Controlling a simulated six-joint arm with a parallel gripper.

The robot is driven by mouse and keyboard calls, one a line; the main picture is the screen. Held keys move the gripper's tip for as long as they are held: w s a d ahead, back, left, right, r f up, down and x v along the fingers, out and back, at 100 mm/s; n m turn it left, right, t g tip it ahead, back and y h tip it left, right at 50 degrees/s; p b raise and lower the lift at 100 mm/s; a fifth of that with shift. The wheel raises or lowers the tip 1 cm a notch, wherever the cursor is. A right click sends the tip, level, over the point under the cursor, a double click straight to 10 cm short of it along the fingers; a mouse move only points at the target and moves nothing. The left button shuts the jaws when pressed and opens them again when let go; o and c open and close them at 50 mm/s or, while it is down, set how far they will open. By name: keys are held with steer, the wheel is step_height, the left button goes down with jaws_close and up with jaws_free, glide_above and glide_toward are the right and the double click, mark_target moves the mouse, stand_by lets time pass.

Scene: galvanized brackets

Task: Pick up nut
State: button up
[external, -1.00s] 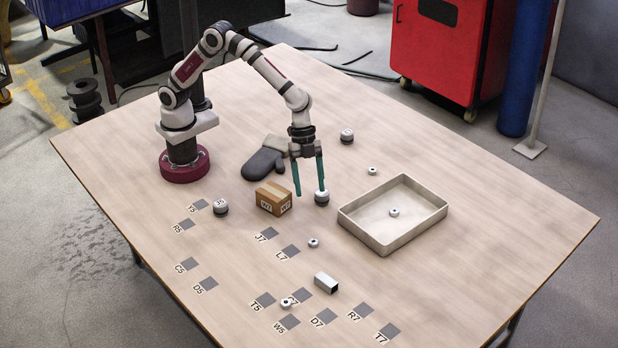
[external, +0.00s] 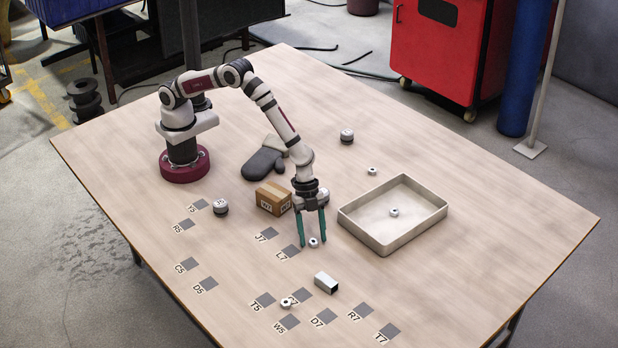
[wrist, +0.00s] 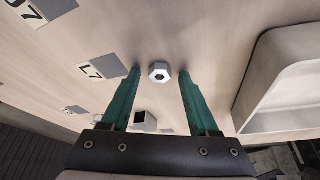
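A small silvery nut (external: 313,242) lies on the table near the L7 mark. In the wrist view the nut (wrist: 159,72) is hexagonal with a dark hole and sits between the tips of my two green fingers. My gripper (external: 313,243) is open, its fingers pointing down on either side of the nut with a gap on each side. It also shows open in the wrist view (wrist: 159,78). Other nuts lie at the front (external: 286,302), at the back right (external: 372,171), and inside the metal tray (external: 394,212).
The tray (external: 383,248) stands to the right of my gripper. A cardboard box (external: 272,198) and a grey mitt (external: 263,163) lie behind it. A square metal tube (external: 326,282) lies in front. Weights stand at the left (external: 221,208) and back (external: 347,136).

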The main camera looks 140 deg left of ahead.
jaws_close()
